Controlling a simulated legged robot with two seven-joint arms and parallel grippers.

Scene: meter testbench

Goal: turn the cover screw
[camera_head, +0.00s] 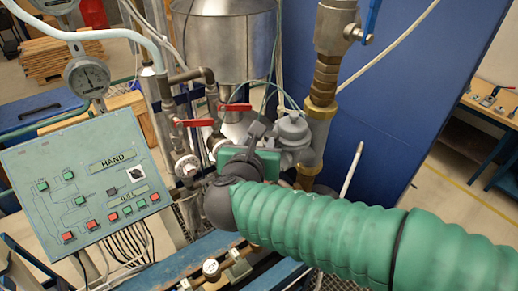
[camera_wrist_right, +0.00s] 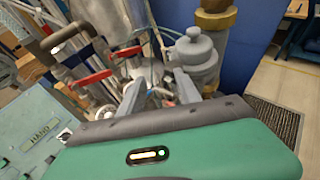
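The grey meter with a rounded cover (camera_head: 292,128) is mounted on the pipework beside the brass pipe fitting. It also shows in the right wrist view (camera_wrist_right: 196,52), just beyond my gripper. I cannot make out the cover screw itself. My right arm in its green sleeve comes in from the right, and my right gripper (camera_head: 263,130) is close to the left front of the meter. In the right wrist view my right gripper (camera_wrist_right: 160,92) has its two grey fingers apart with nothing visible held between them. Whether the fingers touch the meter cannot be told. My left gripper is not in view.
Red valve levers (camera_head: 234,107) stick out left of the meter. A control panel (camera_head: 90,185) with buttons stands at the left, with a pressure gauge (camera_head: 87,76) above it. A brass pipe (camera_head: 325,80) with a blue-handled valve rises behind. A blue panel (camera_head: 415,70) closes off the right.

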